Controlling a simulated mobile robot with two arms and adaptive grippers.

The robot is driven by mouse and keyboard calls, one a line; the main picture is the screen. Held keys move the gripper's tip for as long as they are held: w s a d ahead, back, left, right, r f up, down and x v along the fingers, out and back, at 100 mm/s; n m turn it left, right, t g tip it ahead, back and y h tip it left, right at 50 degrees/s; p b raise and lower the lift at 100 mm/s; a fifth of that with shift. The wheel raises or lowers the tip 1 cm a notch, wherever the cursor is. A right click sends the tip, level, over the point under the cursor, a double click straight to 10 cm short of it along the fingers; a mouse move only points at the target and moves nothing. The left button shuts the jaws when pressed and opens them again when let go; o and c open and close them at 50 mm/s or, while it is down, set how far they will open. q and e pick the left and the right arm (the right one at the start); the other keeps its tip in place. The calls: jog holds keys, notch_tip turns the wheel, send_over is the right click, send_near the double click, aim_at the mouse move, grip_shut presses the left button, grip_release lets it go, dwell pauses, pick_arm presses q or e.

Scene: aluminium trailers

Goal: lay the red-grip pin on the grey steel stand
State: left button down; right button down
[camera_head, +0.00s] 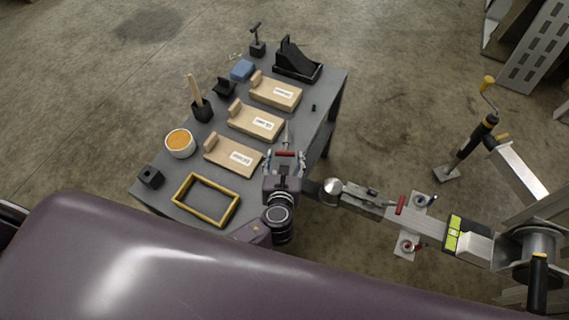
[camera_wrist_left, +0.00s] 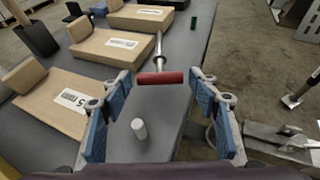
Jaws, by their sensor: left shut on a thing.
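The red-grip pin (camera_wrist_left: 160,78) has a red crossbar handle and a metal shaft pointing away from me; its handle also shows in the head view (camera_head: 286,153). My left gripper (camera_head: 285,158) is shut on the red handle, which sits between the blue-padded fingers in the left wrist view (camera_wrist_left: 160,76). The grey stand (camera_head: 326,100) has a dark flat top, and the pin is above its right edge area. I cannot tell whether the shaft touches the top. My right gripper is not in view.
Wooden blocks with white labels (camera_head: 222,148) lie along the stand, with a yellow frame (camera_head: 178,194), an orange-filled pot (camera_head: 180,143) and black holders (camera_head: 202,110). A small white cylinder (camera_wrist_left: 139,130) stands near my fingers. A trailer coupling (camera_head: 420,222) is at right.

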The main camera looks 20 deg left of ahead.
aim_at(285, 162)
pick_arm(q)
notch_tip(285, 162, down, 3)
jog(key=shift+f+b, duration=0.1)
jog(key=shift+b, duration=0.25)
jog(key=shift+s+f+b, duration=0.15)
jog(key=shift+f+b, duration=0.2)
jog(key=shift+f, duration=0.2)
jog(key=c, duration=1.2)
grip_release()
jog(key=shift+s, duration=0.1)
jog(key=o, duration=0.5)
jog(key=shift+f, duration=0.3)
jog(key=shift+c, duration=0.2)
jog(key=shift+d, duration=0.1)
jog(key=shift+r, duration=0.2)
jog(key=r+p+v, duration=0.1)
jog(key=v, duration=1.1)
jog(key=shift+w+r+p, duration=0.25)
jog(key=shift+p, duration=0.1)
